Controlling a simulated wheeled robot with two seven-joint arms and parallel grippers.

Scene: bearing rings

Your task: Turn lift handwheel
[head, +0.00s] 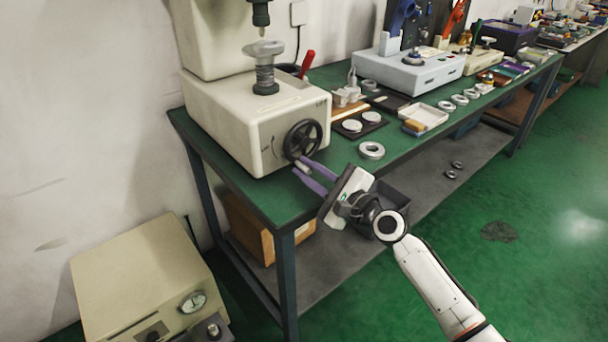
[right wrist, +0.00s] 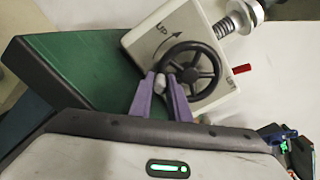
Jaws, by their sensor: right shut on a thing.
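The black spoked handwheel (head: 304,139) is on the front face of a cream machine (head: 240,130) at the near left end of the green bench. It also shows in the right wrist view (right wrist: 192,70), beside a curved arrow marked "UP". My right gripper (head: 302,168) is at the wheel's lower edge, its purple fingers shut on the pale knob of the handwheel. In the right wrist view the knob (right wrist: 160,83) sits between the two fingertips (right wrist: 163,83). My left gripper is not in view.
A lift screw with a round plate (head: 264,65) stands on the machine, under a spindle. A red lever (head: 307,63) rises behind it. A steel ring (head: 371,150), a dark board with pale discs (head: 360,123) and a tray (head: 424,115) lie to the right on the bench.

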